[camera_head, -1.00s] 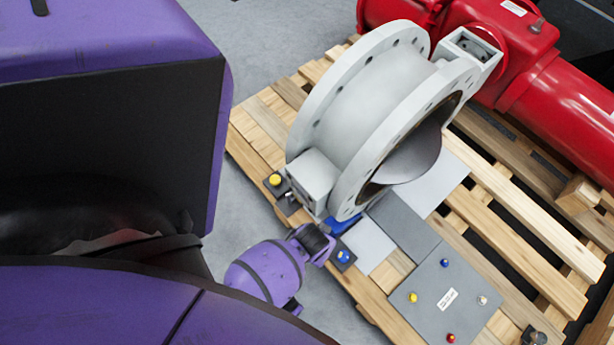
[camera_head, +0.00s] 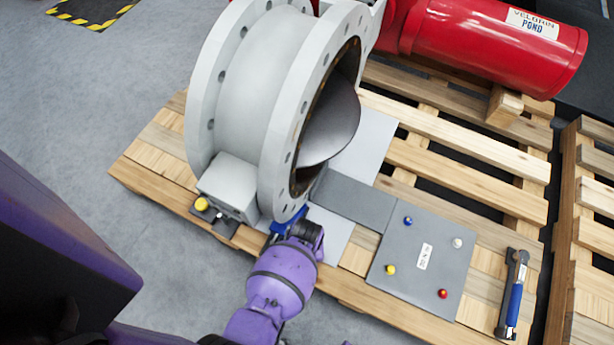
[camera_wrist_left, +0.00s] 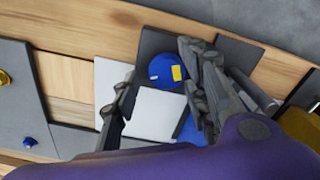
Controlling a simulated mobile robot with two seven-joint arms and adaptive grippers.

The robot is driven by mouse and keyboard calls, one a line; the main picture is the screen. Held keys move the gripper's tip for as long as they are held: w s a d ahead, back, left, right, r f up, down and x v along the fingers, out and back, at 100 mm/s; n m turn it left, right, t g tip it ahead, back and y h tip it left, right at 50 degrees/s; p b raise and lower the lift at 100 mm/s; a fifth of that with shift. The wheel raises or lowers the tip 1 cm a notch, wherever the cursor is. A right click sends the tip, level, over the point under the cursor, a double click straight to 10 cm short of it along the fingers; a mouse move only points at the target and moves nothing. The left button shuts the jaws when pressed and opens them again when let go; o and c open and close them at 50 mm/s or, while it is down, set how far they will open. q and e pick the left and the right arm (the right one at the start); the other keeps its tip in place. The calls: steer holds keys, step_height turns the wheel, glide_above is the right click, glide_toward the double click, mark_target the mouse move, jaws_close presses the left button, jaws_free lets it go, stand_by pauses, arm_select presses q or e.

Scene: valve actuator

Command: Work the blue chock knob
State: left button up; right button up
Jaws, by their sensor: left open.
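The blue chock knob (camera_wrist_left: 160,66), round with a yellow mark, sits on a dark grey plate in the left wrist view. My left gripper (camera_wrist_left: 160,92) is open there, with one finger on each side of the knob. I cannot tell whether either finger touches it. In the head view my left gripper (camera_head: 306,230) is at the foot of the grey valve (camera_head: 240,75) and hides the knob. A blue chock (camera_head: 287,222) shows just beside the gripper, under the valve rim. It also shows in the wrist view (camera_wrist_left: 192,130). My right gripper is not in view.
A grey panel (camera_head: 385,268) with several small coloured knobs lies to the right on the wooden pallet (camera_head: 450,170). A yellow knob (camera_head: 201,204) is left of the valve foot. A blue-handled tool (camera_head: 514,300) lies at far right. A red actuator (camera_head: 480,45) is behind.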

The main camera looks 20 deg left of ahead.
arm_select(q)
steer(key=shift+f, duration=0.25)
steer(key=c, duration=1)
steer(key=shift+d+r, duration=0.1)
